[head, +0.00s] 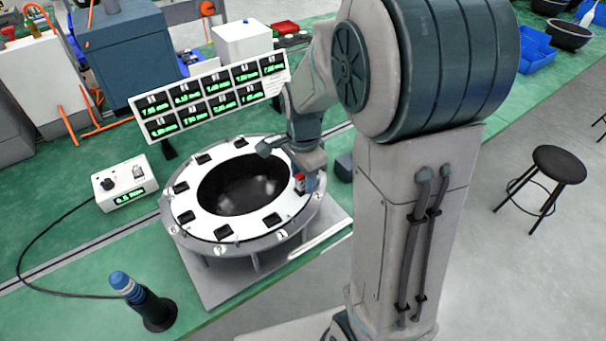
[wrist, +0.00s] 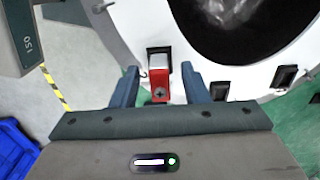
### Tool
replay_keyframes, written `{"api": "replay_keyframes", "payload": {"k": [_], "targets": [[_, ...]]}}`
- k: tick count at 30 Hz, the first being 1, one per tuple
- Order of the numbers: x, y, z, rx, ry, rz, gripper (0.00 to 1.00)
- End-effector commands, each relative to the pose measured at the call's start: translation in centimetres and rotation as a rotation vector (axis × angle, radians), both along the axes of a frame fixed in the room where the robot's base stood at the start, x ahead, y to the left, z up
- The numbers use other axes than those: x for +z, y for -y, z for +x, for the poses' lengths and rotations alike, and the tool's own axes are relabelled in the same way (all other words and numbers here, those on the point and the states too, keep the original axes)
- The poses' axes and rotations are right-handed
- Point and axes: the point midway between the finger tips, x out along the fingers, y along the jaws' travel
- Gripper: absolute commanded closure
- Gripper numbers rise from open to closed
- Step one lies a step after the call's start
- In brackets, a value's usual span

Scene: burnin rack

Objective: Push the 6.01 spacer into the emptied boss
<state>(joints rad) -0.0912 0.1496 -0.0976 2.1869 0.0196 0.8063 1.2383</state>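The white ring (head: 258,222) with a dark open centre stands on the bench and carries several black square sockets. A small red block with a pale metal top, likely the spacer (wrist: 159,82), sits at one socket (wrist: 158,52) on the ring's right side; the block also shows in the head view (head: 299,184). Its number is not readable. My gripper (wrist: 158,88) is over the ring's edge, its two blue-grey fingers standing either side of the block with visible gaps. How deep the block sits in the socket cannot be told.
A display panel (head: 210,94) with green readings stands behind the ring. A white meter box (head: 125,183) is at left, cabled to a blue-topped probe in a dark stand (head: 145,302). A black stool (head: 545,170) is on the floor at right.

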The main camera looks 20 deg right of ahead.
Motion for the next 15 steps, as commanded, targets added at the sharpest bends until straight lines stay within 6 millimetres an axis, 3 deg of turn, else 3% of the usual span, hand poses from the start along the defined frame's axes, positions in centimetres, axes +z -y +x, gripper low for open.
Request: {"api": "replay_keyframes", "payload": {"k": [7, 15], "targets": [[1.9, 0.0, 0.1, 0.001, 0.005, 0.001, 0.59], [8.0, 0.0, 0.1, 0.0, 0.006, 0.0, 0.59]]}}
